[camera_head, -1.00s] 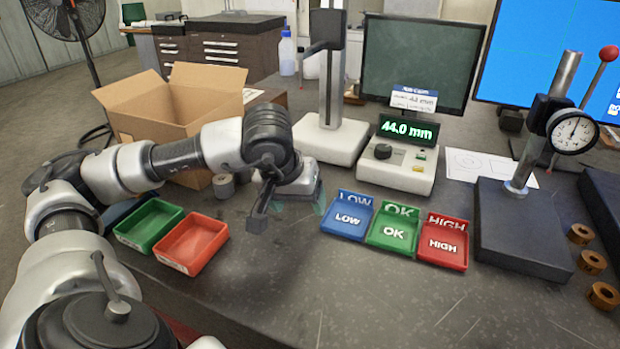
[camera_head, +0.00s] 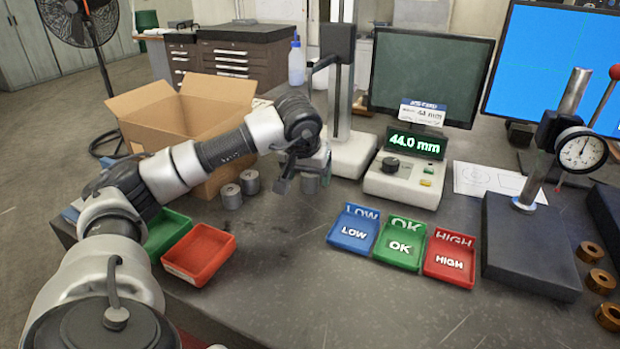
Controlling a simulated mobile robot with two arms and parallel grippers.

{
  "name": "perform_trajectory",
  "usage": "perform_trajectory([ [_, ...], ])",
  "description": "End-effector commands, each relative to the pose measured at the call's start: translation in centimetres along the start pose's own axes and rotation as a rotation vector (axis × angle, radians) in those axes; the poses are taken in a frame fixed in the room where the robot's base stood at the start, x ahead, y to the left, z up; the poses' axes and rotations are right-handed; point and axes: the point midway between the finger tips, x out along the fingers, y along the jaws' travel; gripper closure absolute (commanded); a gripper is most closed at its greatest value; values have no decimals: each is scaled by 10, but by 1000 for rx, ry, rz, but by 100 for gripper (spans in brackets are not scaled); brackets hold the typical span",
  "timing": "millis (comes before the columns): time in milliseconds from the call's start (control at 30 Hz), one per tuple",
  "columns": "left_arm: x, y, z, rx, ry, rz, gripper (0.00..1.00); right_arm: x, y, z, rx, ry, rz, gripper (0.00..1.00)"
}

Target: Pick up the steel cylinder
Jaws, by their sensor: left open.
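Three short grey steel cylinders stand on the dark table in front of the cardboard box. One steel cylinder (camera_head: 231,197) and a second steel cylinder (camera_head: 250,182) are close together. A third steel cylinder (camera_head: 311,184) is right by my left gripper (camera_head: 302,180), partly hidden by it. My left gripper is open and points down there. I cannot tell whether the third cylinder lies between its fingers or just behind them. My right gripper is not in view.
The open cardboard box (camera_head: 222,150) is behind the cylinders. The height gauge's white base (camera_head: 352,155) and the 44.0 mm readout (camera_head: 404,180) are right of the gripper. Red (camera_head: 199,255), green (camera_head: 168,233), LOW (camera_head: 352,232), OK (camera_head: 400,246) and HIGH (camera_head: 449,262) trays stand in front.

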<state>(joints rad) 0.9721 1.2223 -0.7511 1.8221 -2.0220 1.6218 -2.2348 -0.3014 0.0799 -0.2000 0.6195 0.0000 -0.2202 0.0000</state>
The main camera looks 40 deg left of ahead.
Motion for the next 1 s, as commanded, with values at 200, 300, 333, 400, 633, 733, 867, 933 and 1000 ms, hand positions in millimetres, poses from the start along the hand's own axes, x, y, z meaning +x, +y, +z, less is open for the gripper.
perform_trajectory([
  [200,15,0,-8,2,-1,-1,28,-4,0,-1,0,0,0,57],
  [300,16,0,-8,1,0,0,28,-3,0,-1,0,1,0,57],
  [333,16,0,-8,1,0,0,28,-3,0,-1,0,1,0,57],
  [400,15,0,-8,1,0,0,28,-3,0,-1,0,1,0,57],
  [633,15,0,-7,1,0,0,60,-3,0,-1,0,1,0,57],
  [733,15,0,-7,1,0,0,76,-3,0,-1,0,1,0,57],
  [867,15,0,-7,1,0,0,96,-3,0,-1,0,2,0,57],
  [933,14,0,-8,0,3,1,100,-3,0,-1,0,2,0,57],
  [1000,14,0,-8,0,3,1,100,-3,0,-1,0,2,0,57],
])
